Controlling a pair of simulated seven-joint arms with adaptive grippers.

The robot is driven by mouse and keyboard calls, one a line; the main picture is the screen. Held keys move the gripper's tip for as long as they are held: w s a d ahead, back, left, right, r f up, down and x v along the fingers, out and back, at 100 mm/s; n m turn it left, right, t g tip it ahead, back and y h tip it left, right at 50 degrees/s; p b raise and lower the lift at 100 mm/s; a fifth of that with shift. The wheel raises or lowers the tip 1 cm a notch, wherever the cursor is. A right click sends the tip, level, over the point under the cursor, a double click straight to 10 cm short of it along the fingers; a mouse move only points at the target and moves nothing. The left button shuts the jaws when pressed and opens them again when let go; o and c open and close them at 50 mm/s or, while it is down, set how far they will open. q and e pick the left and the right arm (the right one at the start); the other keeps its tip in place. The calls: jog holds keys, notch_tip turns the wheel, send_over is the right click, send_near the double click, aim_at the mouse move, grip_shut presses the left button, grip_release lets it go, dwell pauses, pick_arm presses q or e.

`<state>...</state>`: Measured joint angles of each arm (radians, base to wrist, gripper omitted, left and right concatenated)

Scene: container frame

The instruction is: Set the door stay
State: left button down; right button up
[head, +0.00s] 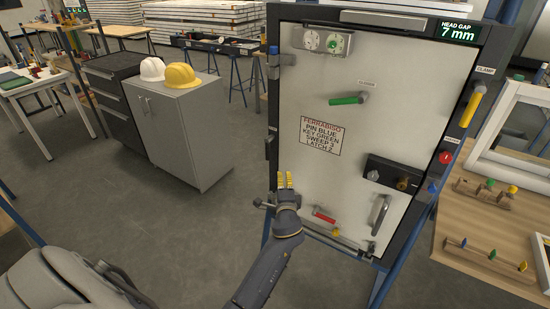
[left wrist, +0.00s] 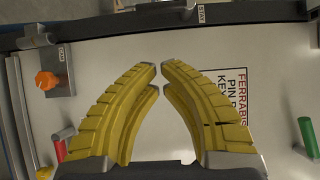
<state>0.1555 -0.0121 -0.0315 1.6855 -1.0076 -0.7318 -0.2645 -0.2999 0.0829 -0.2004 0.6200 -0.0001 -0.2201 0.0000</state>
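The pale door panel (head: 375,150) stands in a dark frame. A dark block (head: 268,148) sits on its left edge; the left wrist view shows it too (left wrist: 160,14), beside a small label (left wrist: 200,15) that seems to read STAY. Further along that edge, the left wrist view shows a metal rod end (left wrist: 35,39) and a grey plate with an orange knob (left wrist: 46,81) and a small label. My left gripper (head: 285,178) is before the door's lower left, its yellow fingertips (left wrist: 160,70) nearly together and holding nothing. My right gripper is out of view.
The door bears a green lever (head: 347,99), a red handle (head: 324,215), a metal pull handle (head: 380,214) and a placard (head: 321,136). A display (head: 458,30) reads 7 mm. A wooden bench (head: 490,235) stands right. A cabinet (head: 185,130) with helmets stands left.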

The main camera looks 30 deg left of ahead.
pick_arm(q)
jog(key=shift+f, duration=0.1)
dwell(0.3)
jog(key=shift+s+a+x, duration=0.25)
jog(key=shift+a+x, duration=0.15)
jog(key=shift+x, duration=1.75)
jog(key=shift+s+a+x, duration=0.25)
jog(key=shift+a+x, duration=0.2)
jog(key=shift+x, duration=1.65)
jog(key=shift+s+a+x, duration=0.25)
jog(key=shift+a+x, duration=0.15)
jog(key=shift+x, duration=1.75)
jog(key=shift+a, duration=0.15)
jog(key=shift+a+f+m+t, duration=0.15)
jog(key=shift+m+t, duration=0.15)
jog(key=shift+m, duration=0.2)
